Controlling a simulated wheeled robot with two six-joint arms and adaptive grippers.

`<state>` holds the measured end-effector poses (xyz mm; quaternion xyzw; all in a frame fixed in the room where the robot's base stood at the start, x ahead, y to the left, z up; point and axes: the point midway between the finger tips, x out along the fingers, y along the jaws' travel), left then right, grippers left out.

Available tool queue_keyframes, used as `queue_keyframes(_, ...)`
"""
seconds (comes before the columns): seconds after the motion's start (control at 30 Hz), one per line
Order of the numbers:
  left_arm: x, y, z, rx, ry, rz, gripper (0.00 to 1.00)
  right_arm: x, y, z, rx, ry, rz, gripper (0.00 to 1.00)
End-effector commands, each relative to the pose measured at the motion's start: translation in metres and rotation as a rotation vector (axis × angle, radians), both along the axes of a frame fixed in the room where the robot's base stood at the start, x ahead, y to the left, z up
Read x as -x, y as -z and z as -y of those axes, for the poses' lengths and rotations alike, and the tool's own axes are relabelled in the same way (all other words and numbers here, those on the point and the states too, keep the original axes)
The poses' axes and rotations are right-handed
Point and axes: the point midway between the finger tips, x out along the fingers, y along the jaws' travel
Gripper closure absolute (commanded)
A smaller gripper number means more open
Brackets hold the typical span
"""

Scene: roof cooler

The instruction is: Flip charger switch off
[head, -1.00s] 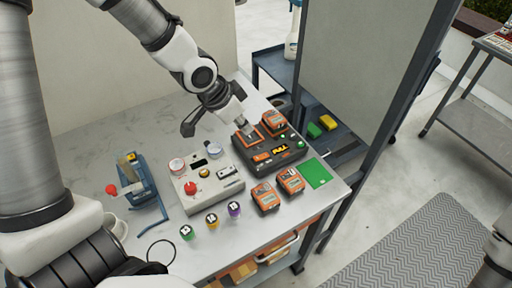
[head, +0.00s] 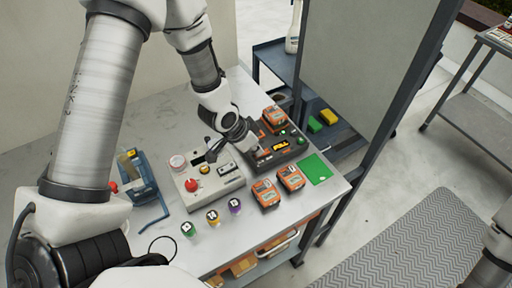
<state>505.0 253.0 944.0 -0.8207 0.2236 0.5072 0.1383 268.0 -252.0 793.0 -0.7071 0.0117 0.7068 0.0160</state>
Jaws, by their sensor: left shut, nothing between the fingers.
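The dark charger (head: 283,151) stands at the back right of the table, with an orange-lit display reading what looks like "FULL" and green lights. One orange battery (head: 275,118) sits in its far right bay. My left gripper (head: 251,150) is shut and empty at the charger's left front side, low over it. The gripper hides that part of the charger, so I cannot see the switch or tell whether the fingertips touch it. My right gripper is not in view.
A grey control box (head: 208,183) with a red knob stands just left of the charger. Two orange batteries (head: 265,193) (head: 291,179) and a green card (head: 317,169) lie in front. Small numbered jars (head: 212,217) and a blue tool (head: 136,177) are further left.

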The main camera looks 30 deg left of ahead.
Motion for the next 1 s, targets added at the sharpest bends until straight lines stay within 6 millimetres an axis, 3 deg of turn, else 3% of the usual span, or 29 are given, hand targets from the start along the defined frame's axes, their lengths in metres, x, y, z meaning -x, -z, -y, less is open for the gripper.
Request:
queue_keyframes(0.23,0.000,0.000,0.000,0.000,0.000,0.000,1.00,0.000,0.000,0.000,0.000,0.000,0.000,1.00)
queue_keyframes(0.37,0.002,0.012,-0.001,0.002,-0.001,-0.001,1.00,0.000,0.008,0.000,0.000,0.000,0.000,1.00)
queue_keyframes(1.0,-0.011,-0.001,0.006,0.001,0.000,-0.001,1.00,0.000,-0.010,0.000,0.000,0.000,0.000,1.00)
